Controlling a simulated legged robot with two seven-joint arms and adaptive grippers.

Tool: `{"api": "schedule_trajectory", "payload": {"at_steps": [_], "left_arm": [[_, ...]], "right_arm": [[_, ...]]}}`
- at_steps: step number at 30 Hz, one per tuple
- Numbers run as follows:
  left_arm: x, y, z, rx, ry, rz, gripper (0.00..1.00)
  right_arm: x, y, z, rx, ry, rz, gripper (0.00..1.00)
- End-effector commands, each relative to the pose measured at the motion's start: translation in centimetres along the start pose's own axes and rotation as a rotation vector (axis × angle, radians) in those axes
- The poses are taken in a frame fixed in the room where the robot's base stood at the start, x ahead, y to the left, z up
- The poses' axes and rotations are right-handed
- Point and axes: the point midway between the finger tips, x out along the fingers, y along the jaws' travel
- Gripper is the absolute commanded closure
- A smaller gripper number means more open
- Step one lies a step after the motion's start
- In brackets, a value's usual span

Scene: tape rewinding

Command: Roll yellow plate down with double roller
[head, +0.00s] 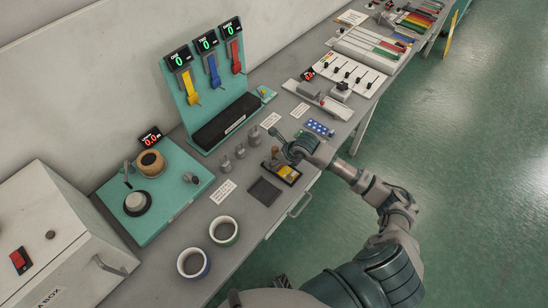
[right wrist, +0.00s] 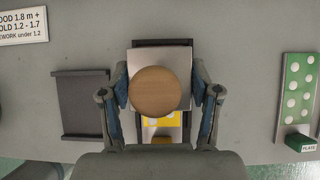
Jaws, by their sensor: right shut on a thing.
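The yellow plate (head: 287,173) lies in a dark frame on the bench in the head view. A strip of the yellow plate (right wrist: 162,119) also shows in the right wrist view, below a round wooden handle (right wrist: 157,91). My right gripper (head: 279,151) is over the frame, with its fingers closed on the handle's two sides. The handle sits above a pale grey block or plate (right wrist: 145,57). The rollers under the handle are hidden, so I cannot tell whether they touch the yellow plate. My left gripper is not in view.
A dark square pad (head: 264,191) lies left of the frame. Several grey weights (head: 240,151) stand behind, and a blue-dotted tray (head: 320,128) lies to the right. Two cups (head: 224,231) and a teal station (head: 155,190) are at left. The bench's front edge is close.

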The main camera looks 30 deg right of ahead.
Motion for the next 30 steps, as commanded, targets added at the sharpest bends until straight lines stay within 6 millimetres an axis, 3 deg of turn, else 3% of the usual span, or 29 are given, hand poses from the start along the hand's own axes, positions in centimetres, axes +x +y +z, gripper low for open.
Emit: {"api": "schedule_trajectory", "payload": {"at_steps": [30], "left_arm": [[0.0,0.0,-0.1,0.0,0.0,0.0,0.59]], "right_arm": [[-2.0,0.1,-3.4,0.0,0.001,0.0,0.8]]}}
